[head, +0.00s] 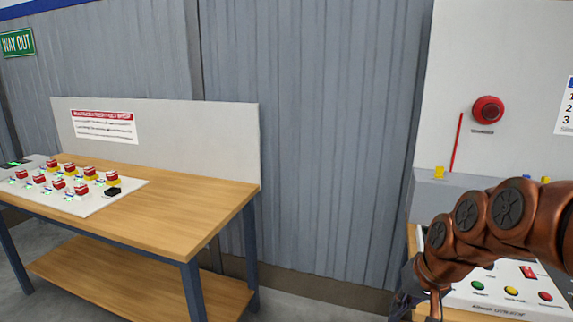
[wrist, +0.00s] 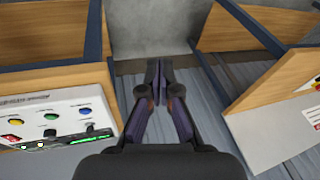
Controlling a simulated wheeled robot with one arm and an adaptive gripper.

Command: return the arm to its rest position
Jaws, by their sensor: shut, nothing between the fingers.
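My arm reaches in from the right edge of the head view, copper-coloured and bent, in front of the right-hand bench and its button panel. My gripper (head: 408,296) is at the arm's lower end, near the bottom edge of the head view and partly cut off. In the wrist view my gripper (wrist: 159,82) shows whole from behind, its two dark fingers together with nothing between them. It points at the gap between the two benches and touches nothing that I can see.
A wooden bench (head: 150,195) with a panel of red switches (head: 110,190) stands at the left. A white control panel (head: 510,298) with coloured buttons lies under my arm at the right. A red round button (head: 488,110) is on the wall board. Floor between the benches is clear.

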